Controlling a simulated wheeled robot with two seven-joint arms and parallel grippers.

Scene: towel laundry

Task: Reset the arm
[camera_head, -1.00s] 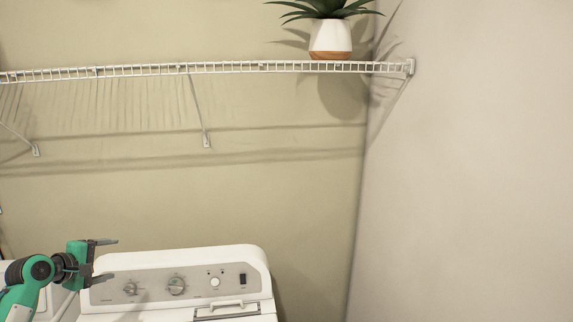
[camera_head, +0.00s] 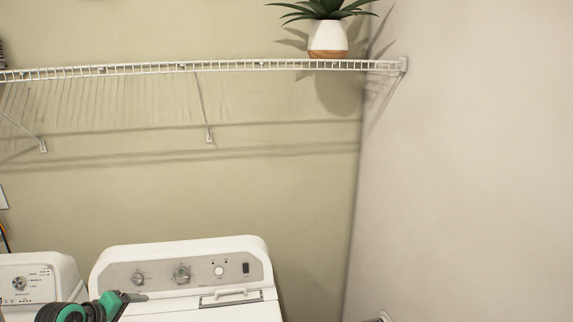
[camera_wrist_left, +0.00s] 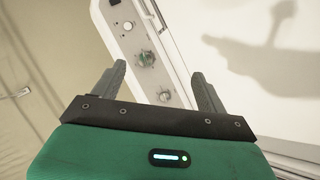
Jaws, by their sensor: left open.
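My left gripper (camera_wrist_left: 159,82) is open and empty in the left wrist view, its two grey fingers spread apart. In the head view the left gripper (camera_head: 130,300) shows at the bottom left, in front of the white machine (camera_head: 112,257) with a knobbed control panel. The panel (camera_wrist_left: 139,48) also shows between and beyond the fingers in the left wrist view. No towel is in view. A small part of something grey at the bottom edge of the head view (camera_head: 381,318) is too cut off to identify. My right gripper is not in view.
A second white machine (camera_head: 62,270) stands at the lower left. A white wire shelf (camera_head: 230,66) runs along the back wall, with a potted plant (camera_head: 328,38) on it. A plain wall (camera_head: 470,170) closes off the right side.

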